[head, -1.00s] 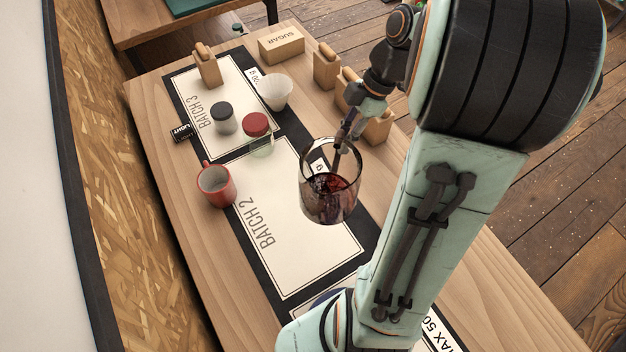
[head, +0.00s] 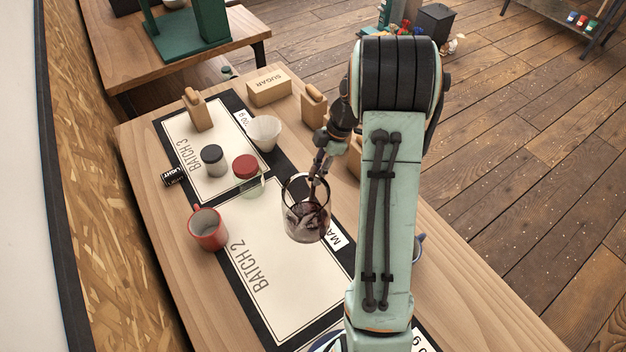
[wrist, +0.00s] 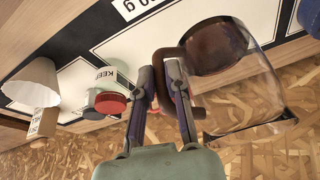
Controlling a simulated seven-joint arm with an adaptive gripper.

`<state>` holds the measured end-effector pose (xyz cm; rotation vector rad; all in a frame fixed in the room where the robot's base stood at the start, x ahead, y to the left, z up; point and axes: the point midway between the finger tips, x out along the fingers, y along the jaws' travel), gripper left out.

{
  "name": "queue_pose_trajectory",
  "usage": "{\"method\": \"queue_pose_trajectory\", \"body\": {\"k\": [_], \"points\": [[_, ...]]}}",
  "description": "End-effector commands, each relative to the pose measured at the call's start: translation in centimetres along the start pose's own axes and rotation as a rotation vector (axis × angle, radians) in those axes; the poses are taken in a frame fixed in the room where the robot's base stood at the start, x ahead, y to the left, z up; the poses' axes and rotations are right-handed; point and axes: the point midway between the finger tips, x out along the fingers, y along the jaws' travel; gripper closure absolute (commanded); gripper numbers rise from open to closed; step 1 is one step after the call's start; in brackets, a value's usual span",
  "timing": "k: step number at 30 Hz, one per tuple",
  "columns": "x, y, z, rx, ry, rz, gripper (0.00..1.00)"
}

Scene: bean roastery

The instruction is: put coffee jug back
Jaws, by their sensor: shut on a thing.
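The coffee jug (head: 305,225) is clear glass with dark coffee low inside. It is over the far right part of the BATCH 2 card (head: 280,280) in the head view; whether it touches the card I cannot tell. In the wrist view the jug (wrist: 235,85) is at the right, its brown handle between my fingers. My gripper (head: 318,180) is shut on that handle, as the wrist view shows at the fingertips (wrist: 160,76). The arm hides part of the table's right side.
A red mug (head: 207,230), a red-lidded jar (head: 248,175), a dark-lidded jar (head: 213,160) and a white cone-shaped cup (head: 264,132) stand left of and behind the jug. A SUGAR block (head: 268,88) and wooden holders (head: 314,105) line the back and right. The card's near part is clear.

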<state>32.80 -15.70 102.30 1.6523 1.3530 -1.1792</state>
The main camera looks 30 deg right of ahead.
Motion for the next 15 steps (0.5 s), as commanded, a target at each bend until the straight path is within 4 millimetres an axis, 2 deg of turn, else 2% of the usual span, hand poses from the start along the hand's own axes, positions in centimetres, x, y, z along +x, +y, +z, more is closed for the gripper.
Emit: {"method": "queue_pose_trajectory", "body": {"k": [3, 6, 15], "points": [[2.2, 2.1, 1.3, 0.001, 0.003, -0.005, 1.00], [3.5, 3.5, 2.1, 0.000, 0.002, -0.003, 1.00], [5.2, 5.3, 3.1, 0.000, 0.001, -0.001, 1.00]]}}
